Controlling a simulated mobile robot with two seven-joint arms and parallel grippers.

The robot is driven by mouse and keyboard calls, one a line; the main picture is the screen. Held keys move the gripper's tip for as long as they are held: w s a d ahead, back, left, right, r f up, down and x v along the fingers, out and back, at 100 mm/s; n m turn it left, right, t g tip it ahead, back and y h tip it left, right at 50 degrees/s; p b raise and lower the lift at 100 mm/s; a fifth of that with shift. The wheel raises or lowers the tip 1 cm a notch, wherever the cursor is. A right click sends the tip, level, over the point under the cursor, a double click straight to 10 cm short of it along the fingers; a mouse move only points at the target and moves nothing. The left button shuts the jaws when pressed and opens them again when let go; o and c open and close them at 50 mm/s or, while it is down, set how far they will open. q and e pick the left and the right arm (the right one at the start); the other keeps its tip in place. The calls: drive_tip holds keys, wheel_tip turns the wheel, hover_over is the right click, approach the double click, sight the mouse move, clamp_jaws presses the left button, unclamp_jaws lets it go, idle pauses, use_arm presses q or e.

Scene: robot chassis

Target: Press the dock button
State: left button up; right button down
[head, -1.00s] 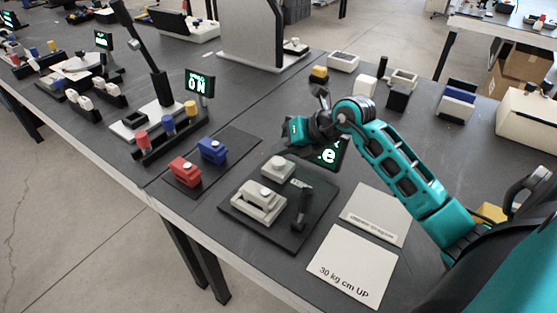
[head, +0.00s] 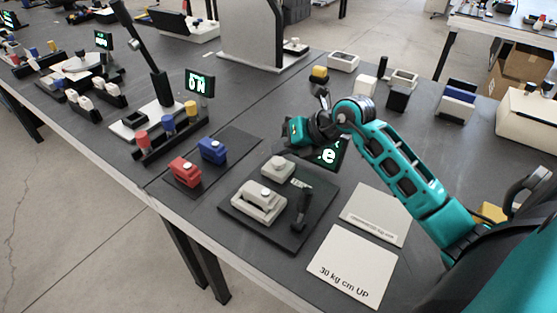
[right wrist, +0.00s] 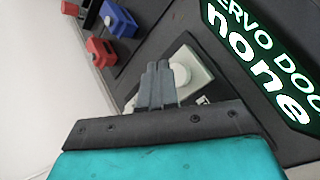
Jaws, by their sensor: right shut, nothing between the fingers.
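The dock is a dark plate (head: 240,217) on the table. At its back sits a light grey box with a pale round button (head: 279,161); the button also shows in the right wrist view (right wrist: 180,74). A light grey servo-like block (head: 258,202) lies in front of it on the plate. My right gripper (head: 281,153) is shut and empty, just behind and above the button box. In the right wrist view its closed fingertips (right wrist: 158,67) appear beside the button and cover part of the box; I cannot tell whether they touch it. My left gripper is not in view.
A display (right wrist: 262,60) reading "SERVO DOC... none" stands behind the box, partly covered by my arm in the head view. A black upright lever (head: 303,206) stands on the plate. Red (head: 185,172) and blue (head: 212,150) blocks lie left. Cards (head: 352,265) lie in front.

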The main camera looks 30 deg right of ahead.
sight(283, 162)
drive_tip(key=shift+f, duration=0.15)
drive_tip(key=shift+f, duration=0.3)
drive_tip(key=shift+f+b, duration=0.5)
drive_tip(key=shift+f, duration=0.05)
idle(0.5)
idle(0.3)
drive_tip(key=shift+r+p, duration=0.95)
drive_tip(key=shift+r, duration=0.05)
wheel_tip(283, 162, up, 5)
drive_tip(key=p, duration=0.4)
drive_tip(key=shift+p, duration=0.3)
